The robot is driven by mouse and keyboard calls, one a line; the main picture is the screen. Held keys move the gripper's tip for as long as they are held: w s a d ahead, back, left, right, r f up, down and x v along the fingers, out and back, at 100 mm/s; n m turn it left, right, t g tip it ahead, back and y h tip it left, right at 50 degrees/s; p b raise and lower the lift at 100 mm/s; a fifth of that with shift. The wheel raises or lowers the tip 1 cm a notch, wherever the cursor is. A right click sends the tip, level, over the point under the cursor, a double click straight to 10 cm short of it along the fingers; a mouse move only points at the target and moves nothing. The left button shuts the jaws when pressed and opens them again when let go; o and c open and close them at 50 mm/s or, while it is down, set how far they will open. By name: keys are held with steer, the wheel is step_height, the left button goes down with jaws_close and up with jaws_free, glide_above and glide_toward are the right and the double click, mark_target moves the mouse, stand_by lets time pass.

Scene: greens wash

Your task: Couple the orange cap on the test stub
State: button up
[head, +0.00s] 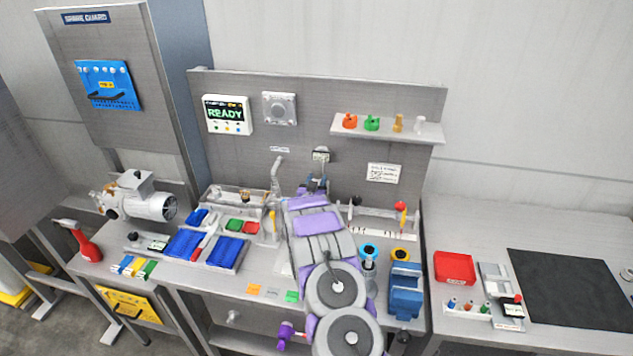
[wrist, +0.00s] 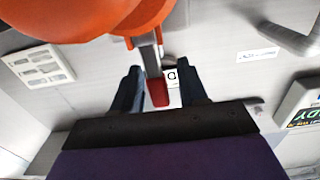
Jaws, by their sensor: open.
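In the wrist view, a large rounded orange body (wrist: 95,18), which looks like the orange cap, fills the upper left close to the camera. A grey lever (wrist: 150,58) with a red tip (wrist: 157,92) extends from it. My gripper (wrist: 161,76) is open, with its two dark fingers on either side of the lever; I cannot tell whether either touches it. My arm hides the orange body there. I cannot make out the test stub or how the cap sits on it.
A shelf (head: 388,131) at the back right holds orange (head: 349,121), green (head: 371,123), brass and white fittings. A grey curved spout (head: 277,172) stands just left of my gripper. A READY display (head: 227,114) hangs left. Blue trays and a blue vise (head: 404,290) occupy the bench.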

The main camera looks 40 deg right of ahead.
jaws_close()
steer(key=shift+a, duration=0.1)
stand_by(0.3)
steer(key=shift+s+a+f+t+h+b, duration=0.1)
steer(key=shift+s+a+t+h+b, duration=0.3)
steer(key=shift+t+h+b, duration=0.25)
steer(key=shift+s+a+t+h+b, duration=0.25)
steer(key=shift+a+t+h+b, duration=0.2)
steer(key=shift+t+h, duration=0.4)
steer(key=shift+s+a+t+h+b, duration=0.2)
steer(key=shift+s+t+h+b, duration=0.1)
steer(key=shift+h, duration=0.4)
